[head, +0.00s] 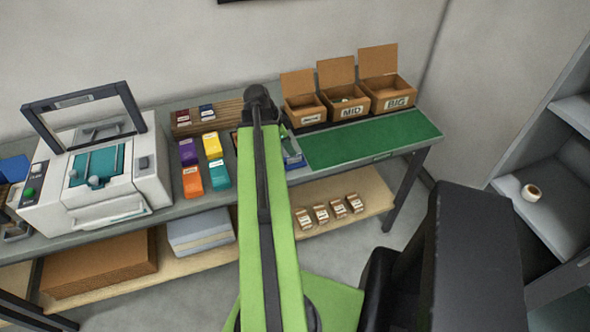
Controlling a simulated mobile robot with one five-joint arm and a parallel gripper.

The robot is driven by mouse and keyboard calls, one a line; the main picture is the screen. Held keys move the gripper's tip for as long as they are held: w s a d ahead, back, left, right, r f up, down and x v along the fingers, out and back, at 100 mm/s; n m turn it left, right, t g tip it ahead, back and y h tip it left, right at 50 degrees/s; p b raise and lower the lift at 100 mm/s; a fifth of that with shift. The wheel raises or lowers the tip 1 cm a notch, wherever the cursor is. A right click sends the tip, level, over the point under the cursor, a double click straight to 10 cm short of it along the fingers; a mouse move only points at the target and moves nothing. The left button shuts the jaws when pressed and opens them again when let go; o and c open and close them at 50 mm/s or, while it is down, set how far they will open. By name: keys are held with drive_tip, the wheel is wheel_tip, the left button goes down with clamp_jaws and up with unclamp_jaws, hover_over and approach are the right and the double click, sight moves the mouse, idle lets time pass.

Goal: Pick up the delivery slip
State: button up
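I cannot pick out a delivery slip in the head view. A small blue item with a pale top (293,157) lies on the grey bench just right of my green arm. It is partly hidden by the arm, and I cannot tell what it is. My arm rises through the middle of the view to a black joint near the back of the bench and hides part of the bench top. I cannot make out my gripper's fingers.
Three open cardboard boxes (345,105) stand behind a green mat (375,138) at the bench's right. Coloured boxes (213,145) and a white machine (90,185) stand left. Small brown packs (321,213) lie on the lower shelf. A roll (531,192) sits on the right-hand shelving.

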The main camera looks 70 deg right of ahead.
sight(294, 159)
drive_tip(key=shift+f, duration=0.15)
drive_tip(key=b+x, duration=0.5)
drive_tip(key=shift+w+d+f, duration=0.2)
drive_tip(key=shift+w+f, duration=0.05)
drive_tip(key=shift+w, duration=0.05)
drive_tip(key=shift+r, duration=0.15)
clamp_jaws()
